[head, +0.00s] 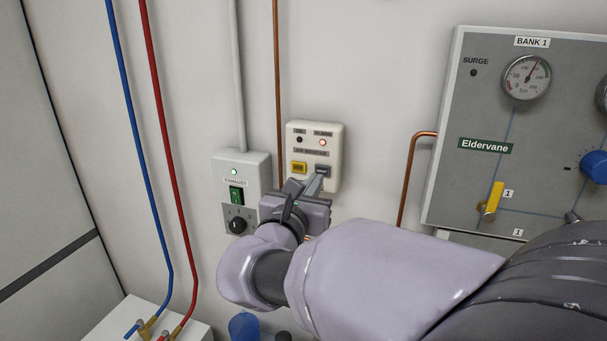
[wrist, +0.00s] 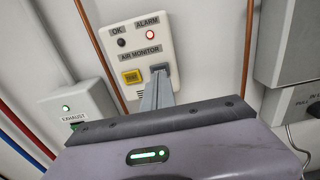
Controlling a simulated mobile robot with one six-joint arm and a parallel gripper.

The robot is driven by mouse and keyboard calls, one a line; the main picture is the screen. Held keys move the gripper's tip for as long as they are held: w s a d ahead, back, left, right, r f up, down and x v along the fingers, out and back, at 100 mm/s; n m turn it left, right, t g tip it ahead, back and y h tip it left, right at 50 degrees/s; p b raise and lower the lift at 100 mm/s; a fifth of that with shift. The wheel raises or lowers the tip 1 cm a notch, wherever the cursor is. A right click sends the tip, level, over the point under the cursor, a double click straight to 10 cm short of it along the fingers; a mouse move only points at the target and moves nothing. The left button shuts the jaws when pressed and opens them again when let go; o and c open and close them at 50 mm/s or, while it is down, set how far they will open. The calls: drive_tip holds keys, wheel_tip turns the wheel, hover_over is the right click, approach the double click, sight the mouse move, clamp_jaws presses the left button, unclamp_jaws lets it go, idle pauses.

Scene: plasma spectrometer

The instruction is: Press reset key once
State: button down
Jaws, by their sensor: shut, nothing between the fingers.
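The air monitor box (head: 333,133) is a cream wall unit with an OK lamp that is dark, an ALARM lamp (head: 323,142) lit red, a yellow key (head: 299,167) at lower left and a grey-blue key (head: 323,168) at lower right. The writing on both keys is too small to read, so I cannot tell which is reset. My gripper (head: 315,184) is shut and empty, its fingertips at the grey-blue key. In the wrist view the fingertips (wrist: 160,80) overlap the lower part of that key (wrist: 160,69); I cannot tell whether they touch it. The yellow key (wrist: 132,77) is clear of them.
An exhaust switch box (head: 257,160) with a green lamp, a green switch and a dark knob is close on the left. A copper pipe (head: 277,80) runs down between the boxes. The BANK 1 gas panel (head: 480,110) hangs at right.

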sight(322, 171)
drive_tip(key=shift+x, duration=1.55)
